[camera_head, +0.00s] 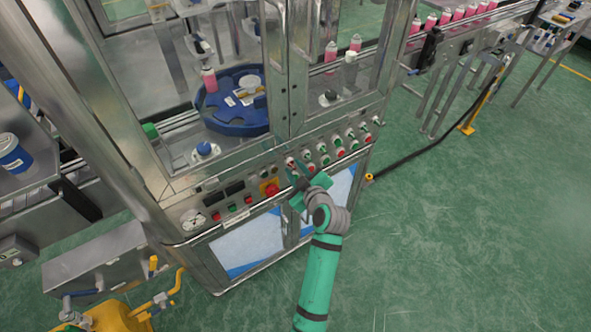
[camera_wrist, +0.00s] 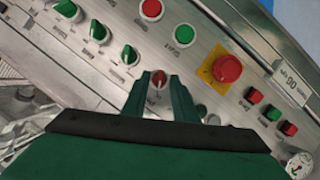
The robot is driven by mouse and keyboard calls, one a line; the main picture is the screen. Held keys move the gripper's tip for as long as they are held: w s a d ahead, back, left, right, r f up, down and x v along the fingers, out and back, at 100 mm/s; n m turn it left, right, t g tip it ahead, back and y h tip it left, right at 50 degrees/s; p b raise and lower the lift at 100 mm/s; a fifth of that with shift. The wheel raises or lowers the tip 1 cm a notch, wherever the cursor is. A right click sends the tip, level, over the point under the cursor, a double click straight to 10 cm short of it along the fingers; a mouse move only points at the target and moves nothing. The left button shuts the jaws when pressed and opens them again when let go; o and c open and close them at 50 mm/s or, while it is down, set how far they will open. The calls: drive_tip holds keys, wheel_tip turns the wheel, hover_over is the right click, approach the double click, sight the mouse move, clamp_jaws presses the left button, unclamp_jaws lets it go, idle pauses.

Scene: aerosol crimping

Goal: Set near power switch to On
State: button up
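A rotary switch with a red handle (camera_wrist: 158,79) sits on the metal control panel in the wrist view. It is the end one of a row of rotary switches and is likely the near power switch; I cannot read its label. Its handle looks roughly upright in that view. My gripper (camera_wrist: 160,82) has its two green fingertips on either side of the handle, apart, with the handle between them. Firm contact is not visible. In the head view my gripper (camera_head: 299,181) is at the panel's front, covering part of it.
Green-handled switches (camera_wrist: 130,55) continue the row beside the red one. A green button (camera_wrist: 184,33), a red button (camera_wrist: 151,9) and a red emergency stop on yellow (camera_wrist: 227,69) are close by. A glass-walled machine with a blue turntable (camera_head: 236,121) stands above the panel.

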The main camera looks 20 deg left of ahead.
clamp_jaws()
drive_tip(key=m+g+y, duration=0.1)
drive_tip(key=m, duration=0.1)
drive_tip(key=m+g+y, duration=0.1)
drive_tip(key=m+g, duration=0.1)
drive_tip(key=m, duration=0.1)
drive_tip(key=m+g+y, duration=0.1)
drive_tip(key=m, duration=0.2)
drive_tip(key=shift+w+d+g+y, duration=0.3)
drive_tip(key=shift+w+d, duration=0.05)
drive_tip(key=shift+w, duration=0.05)
idle(0.4)
idle(0.5)
unclamp_jaws()
drive_tip(key=v, duration=1.1)
